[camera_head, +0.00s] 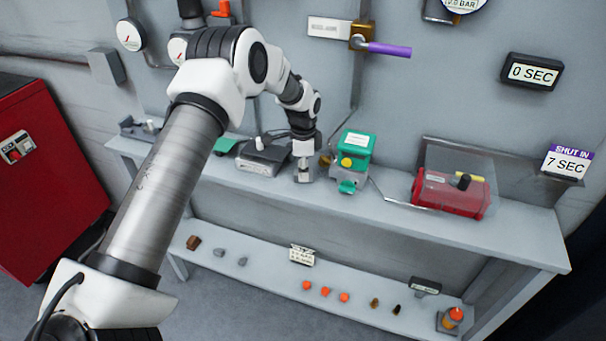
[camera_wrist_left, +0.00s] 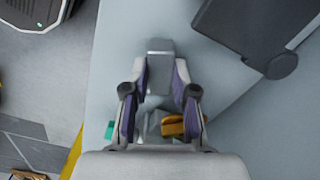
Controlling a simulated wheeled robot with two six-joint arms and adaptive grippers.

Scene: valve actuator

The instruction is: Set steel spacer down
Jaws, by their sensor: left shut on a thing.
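My left gripper (camera_head: 304,172) is over the upper bench, between the grey box and the green-topped actuator. In the left wrist view my left gripper (camera_wrist_left: 161,76) is shut on a plain grey block, the steel spacer (camera_wrist_left: 160,50), held between its fingertips. In the head view the spacer is too small to tell apart from the fingers. I cannot tell whether the spacer touches the bench (camera_head: 500,230). My right gripper is not in view.
The green-topped actuator (camera_head: 353,160) stands close to the right of the gripper. A grey box with a dark top (camera_head: 262,160) is close to the left. A red box (camera_head: 450,194) is further right. Several small parts lie along the lower shelf (camera_head: 270,278).

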